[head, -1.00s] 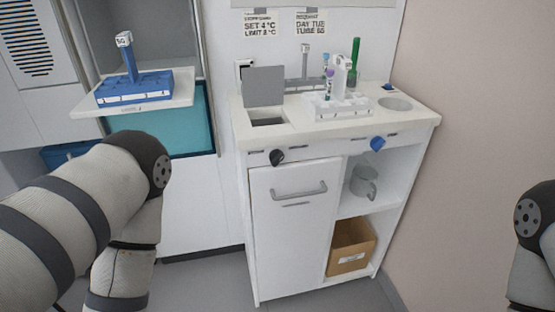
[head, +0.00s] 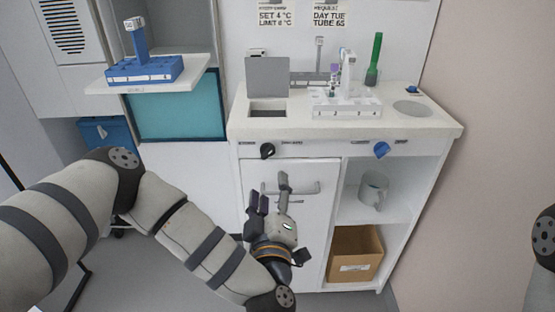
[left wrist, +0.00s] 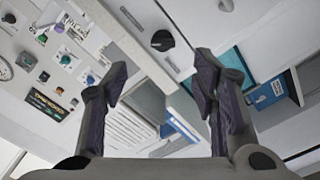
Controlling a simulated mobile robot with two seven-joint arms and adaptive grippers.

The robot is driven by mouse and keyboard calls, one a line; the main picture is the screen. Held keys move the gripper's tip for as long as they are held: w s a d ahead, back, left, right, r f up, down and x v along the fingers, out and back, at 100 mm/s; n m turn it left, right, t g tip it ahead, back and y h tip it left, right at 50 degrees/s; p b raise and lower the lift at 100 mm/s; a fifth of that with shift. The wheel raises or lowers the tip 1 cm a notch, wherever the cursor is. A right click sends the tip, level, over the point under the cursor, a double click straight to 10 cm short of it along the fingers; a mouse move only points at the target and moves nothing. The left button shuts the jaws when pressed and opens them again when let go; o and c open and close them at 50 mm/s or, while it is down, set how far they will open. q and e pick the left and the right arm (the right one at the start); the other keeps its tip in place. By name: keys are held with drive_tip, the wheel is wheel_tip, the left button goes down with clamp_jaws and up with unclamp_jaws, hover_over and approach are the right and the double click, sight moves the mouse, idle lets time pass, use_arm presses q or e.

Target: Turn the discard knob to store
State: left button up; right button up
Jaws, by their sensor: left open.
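A black knob (head: 267,150) sits on the left of the counter's front strip, below the square opening. A blue knob (head: 381,149) sits on the right of the same strip. The small labels beside both are too small to read, so I cannot tell which one is marked discard. My left gripper (head: 269,188) is open and empty, in front of the cabinet door, below the black knob and apart from it. In the left wrist view, a black knob (left wrist: 162,40) shows just beyond the open fingertips (left wrist: 162,68). My right gripper is out of view.
A door handle (head: 290,188) lies behind the left gripper. The counter (head: 300,127) holds a white rack (head: 345,108) and a green tube (head: 374,60). A jug (head: 374,190) and a cardboard box (head: 355,254) fill the open shelves. A blue rack (head: 145,70) stands on a shelf at left.

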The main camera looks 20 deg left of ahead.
sight(269, 156)
use_arm(q)
drive_tip(key=b+x, duration=0.2)
drive_tip(key=x, duration=1)
drive_tip(key=shift+s+a+f, duration=0.1)
drive_tip(key=shift+a+f, duration=0.05)
drive_tip(key=c, duration=1.2)
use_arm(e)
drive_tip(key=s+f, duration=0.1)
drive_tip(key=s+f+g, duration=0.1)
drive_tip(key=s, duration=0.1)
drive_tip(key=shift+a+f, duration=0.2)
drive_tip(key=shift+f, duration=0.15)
